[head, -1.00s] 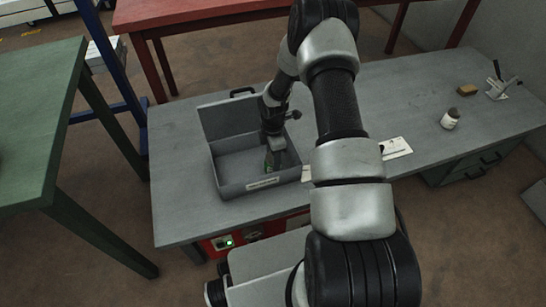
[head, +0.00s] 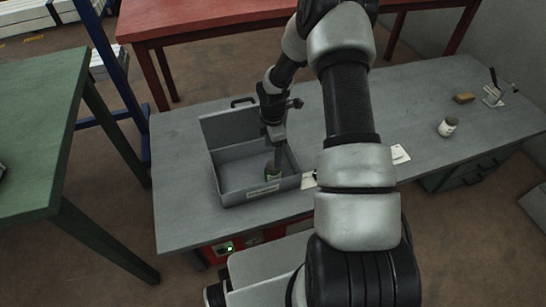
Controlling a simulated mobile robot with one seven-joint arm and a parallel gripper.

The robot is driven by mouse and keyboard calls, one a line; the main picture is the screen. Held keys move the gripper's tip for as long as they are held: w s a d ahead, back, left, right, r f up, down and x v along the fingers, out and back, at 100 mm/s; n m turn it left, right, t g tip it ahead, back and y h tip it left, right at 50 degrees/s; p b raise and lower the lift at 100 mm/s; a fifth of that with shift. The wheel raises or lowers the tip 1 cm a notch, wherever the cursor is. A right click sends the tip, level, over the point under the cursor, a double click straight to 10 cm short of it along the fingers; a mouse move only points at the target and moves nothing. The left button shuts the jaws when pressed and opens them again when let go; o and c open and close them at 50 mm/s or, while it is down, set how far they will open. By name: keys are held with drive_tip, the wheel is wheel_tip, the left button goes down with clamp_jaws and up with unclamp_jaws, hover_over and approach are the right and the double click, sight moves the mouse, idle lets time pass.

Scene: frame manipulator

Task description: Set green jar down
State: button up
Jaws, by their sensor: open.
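The green jar (head: 271,173) stands inside the grey open box (head: 226,172), near its front right part. It is small in the picture and partly hidden by my gripper. My gripper (head: 279,160) is open, pointing down into the box, just above and behind the jar. I cannot tell whether a finger still touches the jar.
The box sits on a grey workbench (head: 182,190) with its lid raised at the back. A white jar (head: 447,127), a brown block (head: 464,98) and a small metal device (head: 493,95) stand at the bench's right. A green table (head: 45,130) is at left.

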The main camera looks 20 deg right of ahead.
drive_tip(key=s+a+r+m+t+h, duration=0.1)
drive_tip(key=s+r+m, duration=0.25)
drive_tip(key=r, duration=1.15)
drive_tip(key=s+r+m+t+h, duration=0.1)
drive_tip(key=s+r+m, duration=0.25)
drive_tip(key=r, duration=1.15)
drive_tip(key=s+a+r+m+t+y, duration=0.1)
drive_tip(key=s+a+r+m+t, duration=0.1)
drive_tip(key=s+r+m, duration=0.3)
drive_tip(key=s+a+r+m+t+y, duration=0.1)
drive_tip(key=s+a+r+m, duration=0.2)
drive_tip(key=s, duration=1)
wheel_tip(320, 180, up, 4)
drive_tip(key=m, duration=0.3)
drive_tip(key=shift+s+t+p, duration=0.25)
drive_tip(key=shift+t+p, duration=0.05)
drive_tip(key=shift+t, duration=0.1)
drive_tip(key=shift+f, duration=0.1)
